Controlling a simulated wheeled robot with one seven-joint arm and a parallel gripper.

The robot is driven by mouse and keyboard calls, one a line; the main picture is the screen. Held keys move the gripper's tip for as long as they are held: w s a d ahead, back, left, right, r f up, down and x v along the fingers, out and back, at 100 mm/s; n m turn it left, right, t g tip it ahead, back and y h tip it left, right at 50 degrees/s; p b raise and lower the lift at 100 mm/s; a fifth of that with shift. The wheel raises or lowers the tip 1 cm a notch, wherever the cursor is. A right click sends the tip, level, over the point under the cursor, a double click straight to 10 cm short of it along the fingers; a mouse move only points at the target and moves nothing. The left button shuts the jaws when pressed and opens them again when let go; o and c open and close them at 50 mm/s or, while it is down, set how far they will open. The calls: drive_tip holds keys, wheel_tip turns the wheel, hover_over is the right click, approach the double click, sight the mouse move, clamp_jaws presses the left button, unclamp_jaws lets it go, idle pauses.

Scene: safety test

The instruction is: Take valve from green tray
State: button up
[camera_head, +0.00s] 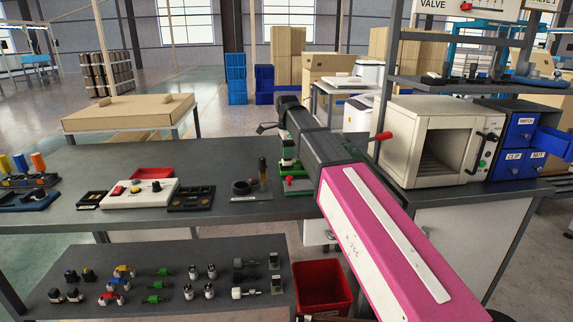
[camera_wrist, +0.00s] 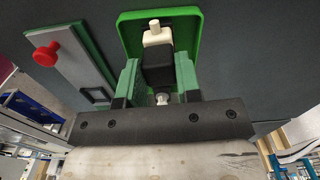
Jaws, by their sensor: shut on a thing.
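In the wrist view, the green tray (camera_wrist: 187,32) lies below my gripper. The valve (camera_wrist: 157,60), a black body with a white cap and a light metal stem, is between the green fingers of my gripper (camera_wrist: 158,78). The fingers are shut on the valve's black body. The valve overlaps the tray in this view, so I cannot tell whether it still touches the tray floor. In the head view, my gripper (camera_head: 288,163) points down at the right part of the grey table, and my arm hides much of that spot.
A red knob (camera_wrist: 46,54) on a grey plate stands beside the tray. In the head view, a white control box (camera_head: 140,194) and black trays (camera_head: 190,198) lie to the left. A white oven (camera_head: 428,140) stands to the right. A red bin (camera_head: 322,287) is below.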

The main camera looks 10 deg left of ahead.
drive_tip(key=shift+r, duration=2.5)
drive_tip(key=shift+s, duration=0.1)
